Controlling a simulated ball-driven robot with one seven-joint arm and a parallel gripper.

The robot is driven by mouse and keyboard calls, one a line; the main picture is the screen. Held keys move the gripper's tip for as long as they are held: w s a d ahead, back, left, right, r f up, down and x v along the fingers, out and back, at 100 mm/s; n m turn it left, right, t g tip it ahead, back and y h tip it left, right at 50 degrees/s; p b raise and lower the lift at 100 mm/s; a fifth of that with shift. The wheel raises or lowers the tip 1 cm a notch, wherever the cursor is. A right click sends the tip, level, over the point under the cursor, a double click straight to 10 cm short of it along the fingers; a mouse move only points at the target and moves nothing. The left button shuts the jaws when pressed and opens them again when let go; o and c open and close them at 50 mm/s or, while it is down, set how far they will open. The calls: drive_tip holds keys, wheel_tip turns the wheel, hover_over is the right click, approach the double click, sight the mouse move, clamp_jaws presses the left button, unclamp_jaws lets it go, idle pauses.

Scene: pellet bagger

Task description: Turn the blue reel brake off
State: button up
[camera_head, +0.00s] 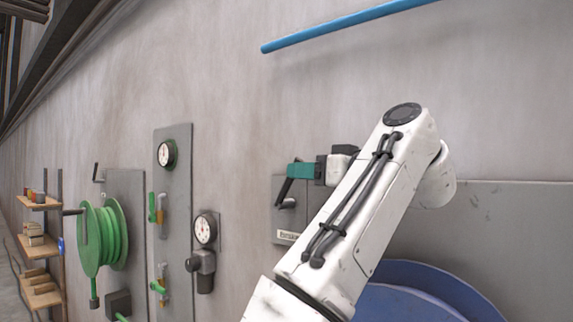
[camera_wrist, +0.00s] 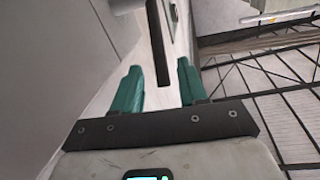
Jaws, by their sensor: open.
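The blue reel (camera_head: 425,285) shows at the lower right of the head view, partly behind my arm. Left of it a grey plate (camera_head: 279,222) on the wall carries a dark lever (camera_head: 283,192), tilted with its upper end to the right, and a small label too blurred to read. My gripper (camera_head: 291,170) is at the lever's upper end. In the wrist view the dark lever (camera_wrist: 158,45) stands between the two teal fingers of my gripper (camera_wrist: 159,67), which are open with a gap on each side. I cannot tell whether either finger touches it.
A green hose reel (camera_head: 103,237), a panel with gauge and valves (camera_head: 174,200) and a second gauge (camera_head: 205,229) are on the wall to the left. Wooden shelves (camera_head: 40,242) stand at far left. A blue pipe (camera_head: 350,25) runs above my arm.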

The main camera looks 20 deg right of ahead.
sight(287, 179)
drive_tip(key=p+x, duration=0.1)
drive_tip(key=x, duration=0.3)
drive_tip(key=shift+w+a+r+p, duration=0.1)
drive_tip(key=shift+r+p, duration=0.1)
drive_tip(key=shift+p, duration=0.15)
drive_tip(key=shift+w+a+f, duration=0.15)
drive_tip(key=shift+w+a, duration=0.2)
drive_tip(key=shift+w, duration=0.3)
clamp_jaws()
